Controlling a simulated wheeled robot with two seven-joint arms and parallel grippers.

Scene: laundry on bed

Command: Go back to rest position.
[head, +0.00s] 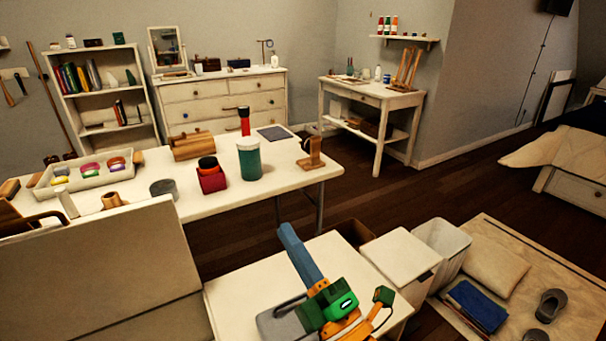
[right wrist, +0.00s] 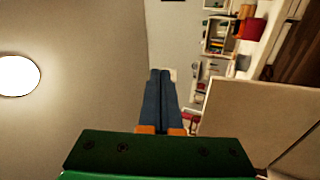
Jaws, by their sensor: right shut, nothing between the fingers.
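My right gripper (head: 287,232) reaches up from the lower middle of the head view, with long blue fingers on a green and orange body. It appears in front of the near white table. In the right wrist view the two blue fingers (right wrist: 160,74) lie side by side, shut, with nothing held between them. The wrist is turned so that the room looks sideways, with a bright round lamp (right wrist: 18,76) at the left. My left gripper is not in view.
The near white table (head: 235,285) bears a grey item (head: 283,322), partly hidden by my arm. A beige panel (head: 95,275) stands left. Behind, a long white table (head: 285,185) holds a green jar (head: 249,160) and a tray (head: 85,178). White bins (head: 440,240) stand right.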

